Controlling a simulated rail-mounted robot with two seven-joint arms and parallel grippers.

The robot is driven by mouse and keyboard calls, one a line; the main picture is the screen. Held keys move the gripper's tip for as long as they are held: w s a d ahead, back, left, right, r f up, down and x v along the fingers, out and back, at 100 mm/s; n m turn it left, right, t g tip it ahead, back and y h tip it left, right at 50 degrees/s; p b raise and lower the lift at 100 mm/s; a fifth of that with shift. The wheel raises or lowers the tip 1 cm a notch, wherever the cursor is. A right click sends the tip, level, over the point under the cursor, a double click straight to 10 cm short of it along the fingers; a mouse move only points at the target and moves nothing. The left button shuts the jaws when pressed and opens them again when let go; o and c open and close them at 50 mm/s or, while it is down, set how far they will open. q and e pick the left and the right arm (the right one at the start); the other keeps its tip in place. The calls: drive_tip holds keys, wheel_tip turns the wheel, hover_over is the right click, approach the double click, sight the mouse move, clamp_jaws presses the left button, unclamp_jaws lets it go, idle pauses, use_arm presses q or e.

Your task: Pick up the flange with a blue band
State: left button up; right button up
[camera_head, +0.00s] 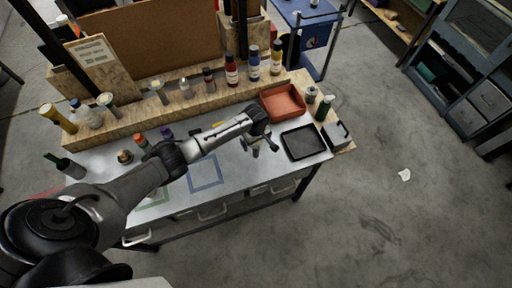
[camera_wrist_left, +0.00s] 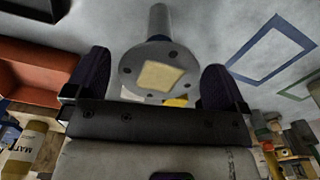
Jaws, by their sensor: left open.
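A grey metal flange (camera_wrist_left: 150,72) with bolt holes, a pale square patch and a round neck is in the left wrist view. It lies between the two dark fingers of my left gripper, with gaps visible on both sides. In the head view my left gripper (camera_head: 257,146) is low over the white table (camera_head: 232,178), left of the black tray, and is open. The flange is too small and too covered by the gripper to make out clearly there. My right gripper is not in view.
A black tray (camera_head: 303,142), an orange-red bin (camera_head: 283,102) and a grey box (camera_head: 337,133) stand at the table's right. Bottles line the wooden ledge (camera_head: 190,105) behind. A blue square outline (camera_head: 206,172) marks the clear front area.

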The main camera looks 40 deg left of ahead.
use_arm(q)
wheel_tip(320, 180, down, 2)
drive_tip(key=shift+f, duration=0.1)
drive_tip(key=c, duration=1)
